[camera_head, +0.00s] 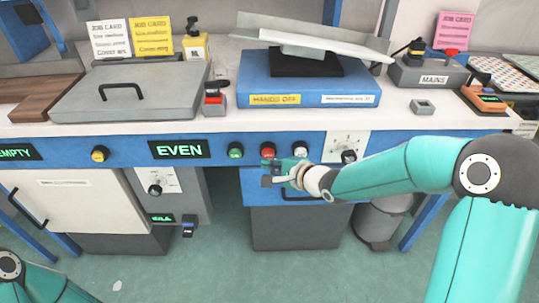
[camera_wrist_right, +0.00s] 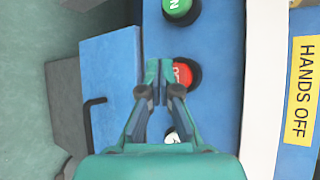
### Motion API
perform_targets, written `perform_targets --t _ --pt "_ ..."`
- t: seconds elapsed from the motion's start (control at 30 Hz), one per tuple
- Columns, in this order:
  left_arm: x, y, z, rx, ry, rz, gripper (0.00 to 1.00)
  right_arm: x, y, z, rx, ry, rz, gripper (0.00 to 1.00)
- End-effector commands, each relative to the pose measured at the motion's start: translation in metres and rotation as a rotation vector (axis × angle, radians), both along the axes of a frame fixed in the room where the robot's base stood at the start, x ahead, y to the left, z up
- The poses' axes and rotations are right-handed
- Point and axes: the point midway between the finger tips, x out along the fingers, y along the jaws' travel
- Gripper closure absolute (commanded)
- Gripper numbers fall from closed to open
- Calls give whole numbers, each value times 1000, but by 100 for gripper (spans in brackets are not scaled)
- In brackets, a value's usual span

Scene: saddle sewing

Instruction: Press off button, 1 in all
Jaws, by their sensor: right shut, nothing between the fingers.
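The red button (camera_head: 268,149) sits on the blue front rail of the bench, between a green button (camera_head: 235,150) and a white button (camera_head: 300,149). In the right wrist view the red button (camera_wrist_right: 183,74) shows part of white lettering. My right gripper (camera_head: 268,172) is shut and empty, just below the red button in the head view. In the right wrist view its fingertips (camera_wrist_right: 159,70) are together beside the red button and overlap its edge; I cannot tell whether they touch it. My left gripper is not in view.
The white button (camera_wrist_right: 173,136) is partly hidden by my right gripper in the wrist view. A blue drawer front (camera_head: 262,190) lies below the rail. A yellow button (camera_head: 99,154) and a dark knob (camera_head: 348,156) are farther along the rail. A grey bin (camera_head: 378,222) stands below.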

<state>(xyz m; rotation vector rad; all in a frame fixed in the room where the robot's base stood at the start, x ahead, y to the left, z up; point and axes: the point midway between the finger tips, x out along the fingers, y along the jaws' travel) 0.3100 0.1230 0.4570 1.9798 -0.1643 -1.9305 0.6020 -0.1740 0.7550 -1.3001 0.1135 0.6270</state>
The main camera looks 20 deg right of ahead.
Motion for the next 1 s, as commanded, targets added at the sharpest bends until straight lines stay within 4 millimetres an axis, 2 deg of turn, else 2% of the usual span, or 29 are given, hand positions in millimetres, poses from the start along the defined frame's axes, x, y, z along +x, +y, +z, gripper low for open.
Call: perform_targets --t 0.8,1.0 --pt "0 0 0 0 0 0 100 0 -1 0 0 0 -1 100" --pt "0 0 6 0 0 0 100 3 -2 2 0 0 -1 100"
